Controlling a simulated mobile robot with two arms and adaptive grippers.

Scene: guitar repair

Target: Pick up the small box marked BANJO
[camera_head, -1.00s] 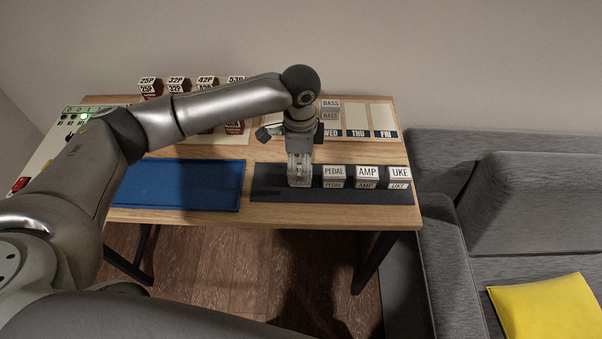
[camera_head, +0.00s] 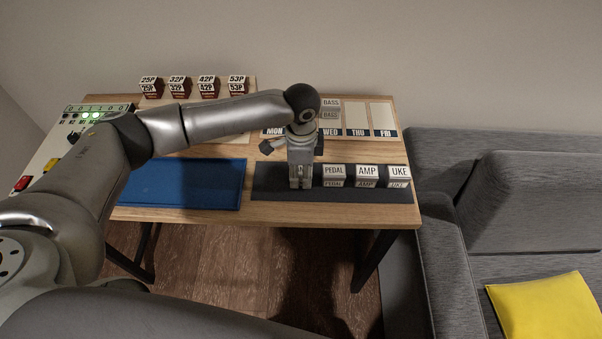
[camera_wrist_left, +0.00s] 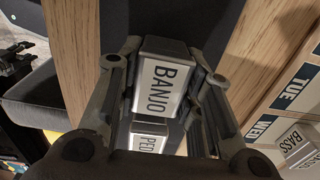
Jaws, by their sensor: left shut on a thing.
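The small white box marked BANJO (camera_wrist_left: 163,78) shows in the left wrist view, between the two fingers of my left gripper (camera_wrist_left: 158,72). The fingers are shut on its sides. In the head view my left gripper (camera_head: 300,184) points down at the left part of the dark mat (camera_head: 275,193) and hides most of the box. I cannot tell whether the box still touches the mat.
Boxes marked PEDAL (camera_head: 334,172), AMP (camera_head: 367,171) and UKE (camera_head: 399,172) stand in a row to the right. A blue mat (camera_head: 190,185) lies to the left. Behind are a day-marked board (camera_head: 357,118) and a BASS box (camera_head: 330,104).

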